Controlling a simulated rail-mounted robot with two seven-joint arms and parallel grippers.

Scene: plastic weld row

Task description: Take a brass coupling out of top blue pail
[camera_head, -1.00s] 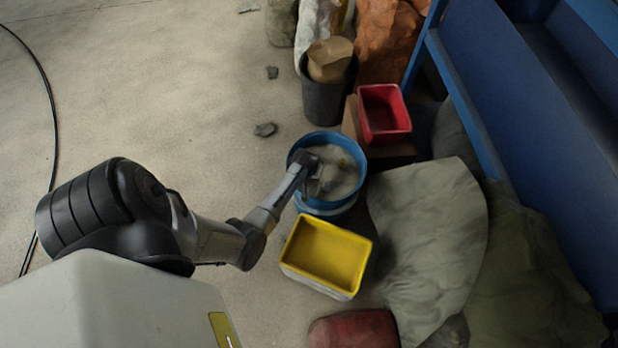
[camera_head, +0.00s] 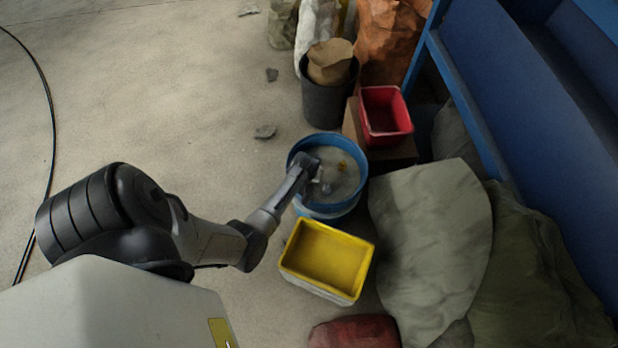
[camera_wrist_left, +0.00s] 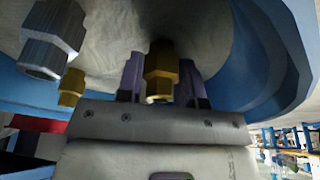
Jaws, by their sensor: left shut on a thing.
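The top blue pail (camera_head: 293,172) stands in the middle of the head view, on what looks like another blue pail, with a pale bottom inside. My left gripper (camera_wrist_left: 160,78) reaches down into it. In the left wrist view its two fingers are shut on a brass coupling (camera_wrist_left: 160,68), which sits between them. A second brass coupling (camera_wrist_left: 72,87) and a silver hex fitting (camera_wrist_left: 52,38) are to the left of the fingers, apart from them. In the head view the wrist partly hides the held coupling; a small brass-coloured piece (camera_head: 343,166) shows inside the pail. My right gripper is not in view.
A yellow bin (camera_head: 325,258) stands just in front of the pail, and a red bin (camera_head: 385,113) on a cardboard box behind right. A dark bucket (camera_head: 328,100) is behind. Grey sacks (camera_head: 430,240) lie to the right. Floor at left is mostly clear.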

